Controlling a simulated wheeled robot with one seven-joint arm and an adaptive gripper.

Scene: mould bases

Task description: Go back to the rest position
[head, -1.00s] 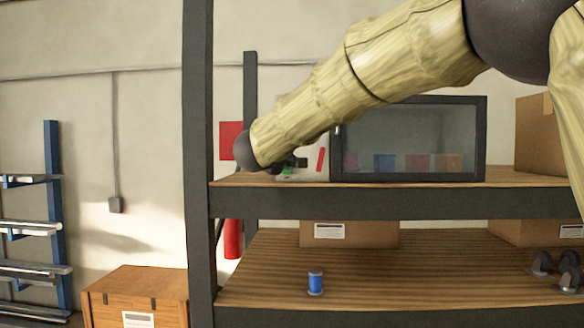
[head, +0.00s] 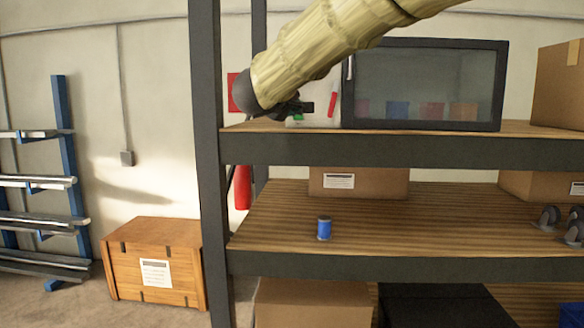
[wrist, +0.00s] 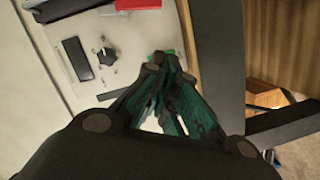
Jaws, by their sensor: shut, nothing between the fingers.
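My gripper (wrist: 165,65) shows in the wrist view with its dark, green-tinted fingers drawn together at the tips, and nothing is between them. In the head view my gripper (head: 303,108) is small and partly hidden behind my wrist, at the left end of the upper shelf. It is in front of the pale panel (head: 320,118) at the left side of the dark-framed cabinet (head: 425,85). In the wrist view the pale panel (wrist: 50,60) carries a dark knob (wrist: 106,56) and a red bar (wrist: 138,4). I cannot tell whether the fingertips touch anything.
A dark shelf post (head: 207,170) stands just left of my gripper. On the lower shelf (head: 400,225) are a blue spool (head: 324,228), a cardboard box (head: 358,183) and some casters (head: 550,217). A wooden crate (head: 155,262) stands on the floor at left.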

